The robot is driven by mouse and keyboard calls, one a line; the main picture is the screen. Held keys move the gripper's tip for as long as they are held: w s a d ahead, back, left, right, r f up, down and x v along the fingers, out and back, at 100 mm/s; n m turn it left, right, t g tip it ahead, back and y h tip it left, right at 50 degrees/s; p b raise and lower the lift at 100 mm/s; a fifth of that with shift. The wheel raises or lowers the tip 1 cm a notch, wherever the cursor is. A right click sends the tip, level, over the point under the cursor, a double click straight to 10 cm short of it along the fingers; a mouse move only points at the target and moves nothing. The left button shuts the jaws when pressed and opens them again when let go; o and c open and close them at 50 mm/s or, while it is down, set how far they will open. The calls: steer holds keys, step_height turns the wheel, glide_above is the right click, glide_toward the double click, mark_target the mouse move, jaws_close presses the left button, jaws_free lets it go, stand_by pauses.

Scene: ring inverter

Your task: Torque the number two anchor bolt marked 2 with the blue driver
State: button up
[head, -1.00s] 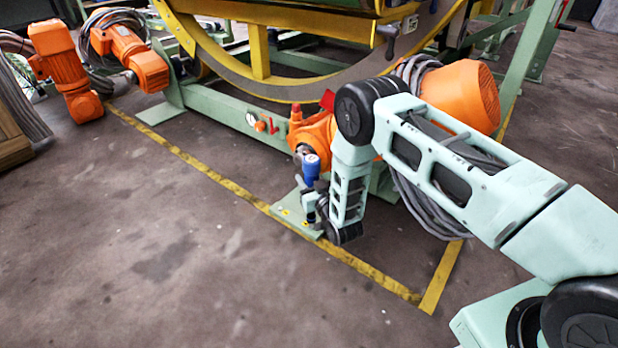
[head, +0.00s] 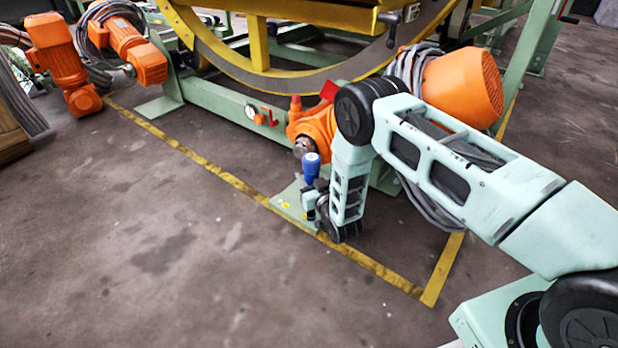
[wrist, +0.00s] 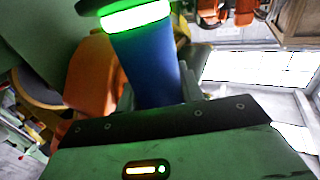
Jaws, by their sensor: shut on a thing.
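The blue driver (head: 311,168) stands about upright over the pale green foot plate (head: 284,207) at the machine's base. In the wrist view the driver's blue body (wrist: 147,68) rises between my fingers, with a lit green band (wrist: 137,16) around it. My gripper (head: 311,197) is shut on the driver, low beside my dark wrist joint; its fingers also show in the wrist view (wrist: 157,95). Small yellow marks show on the plate, too small to read. The driver's tip and the bolt under it are hidden, so I cannot tell whether they touch.
An orange motor unit (head: 318,124) sits just behind the driver. Grey cables (head: 412,75) hang by a larger orange motor (head: 463,88). A green beam (head: 215,108) carries a gauge and red handle. Yellow floor tape (head: 215,170) runs past the plate. The floor in front is clear.

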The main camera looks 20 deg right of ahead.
mark_target(309, 169)
steer(key=shift+f+b, duration=0.55)
steer(key=shift+f, duration=0.5)
stand_by(1.9)
steer(key=shift+r, duration=0.15)
steer(key=shift+r+p, duration=2.25)
steer(key=shift+r, duration=0.3)
